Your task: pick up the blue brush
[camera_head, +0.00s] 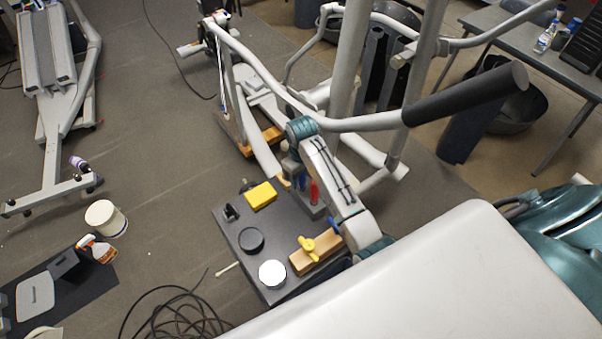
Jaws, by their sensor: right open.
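My right arm reaches in from the lower right over a dark work table (226,226). Its right gripper (290,181) points down at the table's back edge and is open. A grey holder (314,210) stands just right of the gripper, with a red-handled tool (314,191) upright in it. A slim blue handle, possibly the blue brush, seems to stand beside the red tool, partly hidden by my gripper. A small blue part (333,227) also shows beside my forearm; I cannot tell what it belongs to. My left gripper is not in view.
The table also carries a yellow sponge-like block (261,195), a black round dish (251,240), a white round lid (272,273) and a wooden block (306,262) with a yellow knob. The elliptical machine (352,80) stands close behind. Cables (172,312) lie on the floor.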

